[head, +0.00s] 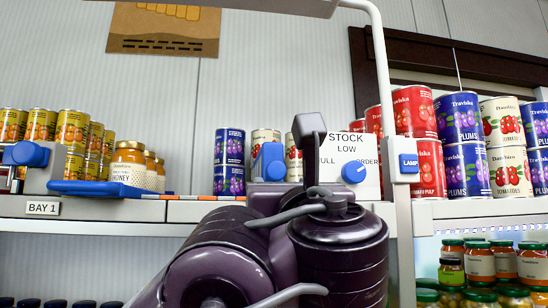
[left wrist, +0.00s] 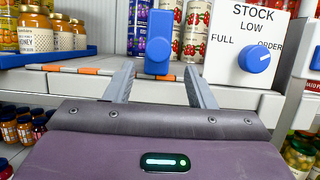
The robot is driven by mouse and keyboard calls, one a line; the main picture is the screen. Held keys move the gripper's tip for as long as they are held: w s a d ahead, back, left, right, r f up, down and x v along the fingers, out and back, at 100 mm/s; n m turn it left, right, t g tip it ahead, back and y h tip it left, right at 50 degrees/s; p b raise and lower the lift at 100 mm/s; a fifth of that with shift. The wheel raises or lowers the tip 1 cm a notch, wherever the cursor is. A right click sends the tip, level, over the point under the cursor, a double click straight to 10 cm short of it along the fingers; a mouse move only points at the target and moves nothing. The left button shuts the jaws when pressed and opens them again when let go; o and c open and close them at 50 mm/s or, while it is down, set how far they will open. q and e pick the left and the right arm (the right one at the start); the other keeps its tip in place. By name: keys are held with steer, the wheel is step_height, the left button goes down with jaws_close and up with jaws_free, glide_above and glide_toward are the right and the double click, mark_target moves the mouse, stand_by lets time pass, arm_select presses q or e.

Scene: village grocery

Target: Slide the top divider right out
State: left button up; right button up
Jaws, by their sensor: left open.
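A blue handle (head: 270,162) stands at the shelf's front edge, just left of the STOCK panel. It also shows in the left wrist view (left wrist: 159,48). I take it to be the divider's handle; the divider's body is seen end-on and cannot be made out behind it. My left gripper (left wrist: 158,82) is open and empty. Its two grey fingers point at the shelf, with the handle beyond and between them in the picture, apparently not touched. In the head view my purple left arm hides the fingers. My right gripper is in neither view.
The white STOCK panel (head: 345,155) with a blue dial stands right of the handle, then a white post with a LAMP box (head: 404,165). Plum tins (head: 229,162) are behind; jars fill the lower shelf.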

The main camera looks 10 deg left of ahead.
mark_target(278, 173)
arm_select(q)
steer(key=n+y, duration=0.1)
steer(key=r+n+y+p, duration=0.1)
steer(key=shift+s+d+n, duration=0.35)
steer(key=shift+n, duration=0.05)
steer(key=shift+w+a+r+p, duration=0.15)
steer(key=shift+w+r+p, duration=0.05)
steer(key=shift+p, duration=0.35)
steer(key=p+x, duration=0.4)
steer(key=x, duration=0.2)
steer(key=shift+w+a, duration=0.1)
steer(key=shift+a, duration=0.15)
steer(key=shift+w+a+p, duration=0.1)
steer(key=shift+w+p, duration=0.25)
steer(key=shift+p, duration=0.05)
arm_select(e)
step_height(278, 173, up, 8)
arm_select(q)
steer(key=shift+w, duration=0.1)
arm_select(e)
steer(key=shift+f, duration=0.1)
